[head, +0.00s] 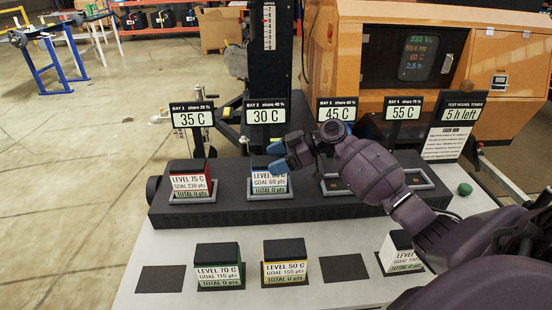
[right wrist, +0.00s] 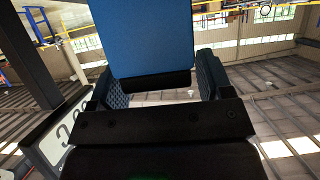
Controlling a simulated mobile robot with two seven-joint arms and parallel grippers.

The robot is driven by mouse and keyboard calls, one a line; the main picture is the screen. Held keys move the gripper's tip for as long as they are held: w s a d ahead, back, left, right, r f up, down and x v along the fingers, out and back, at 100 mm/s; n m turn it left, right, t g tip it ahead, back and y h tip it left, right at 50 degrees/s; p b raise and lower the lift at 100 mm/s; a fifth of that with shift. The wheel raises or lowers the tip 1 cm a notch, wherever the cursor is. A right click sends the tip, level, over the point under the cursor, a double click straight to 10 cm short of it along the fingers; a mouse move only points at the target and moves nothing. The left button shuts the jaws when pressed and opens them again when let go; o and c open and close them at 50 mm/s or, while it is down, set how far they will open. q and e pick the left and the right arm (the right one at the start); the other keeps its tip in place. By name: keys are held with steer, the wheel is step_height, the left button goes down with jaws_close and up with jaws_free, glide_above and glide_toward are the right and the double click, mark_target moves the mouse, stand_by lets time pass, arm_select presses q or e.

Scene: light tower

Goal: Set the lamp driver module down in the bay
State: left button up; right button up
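The lamp driver module with the white label (head: 270,185) is at the bay under the 30 C sign, upright and lined up with its frame. Whether its base is fully down cannot be told. My right gripper (head: 277,157) reaches in from the right, its blue fingers at the module's top. My left gripper is out of view.
A red module (head: 191,182) stands in the 35 C bay. The right-hand bays look empty, partly behind my arm. A green module (head: 218,266), a yellow one (head: 285,262) and a white one (head: 400,252) stand in front. Two dark pads (head: 160,279) (head: 345,268) are bare.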

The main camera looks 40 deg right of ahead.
steer(key=shift+o, duration=0.7)
steer(key=shift+r, duration=0.25)
steer(key=v, duration=1.2)
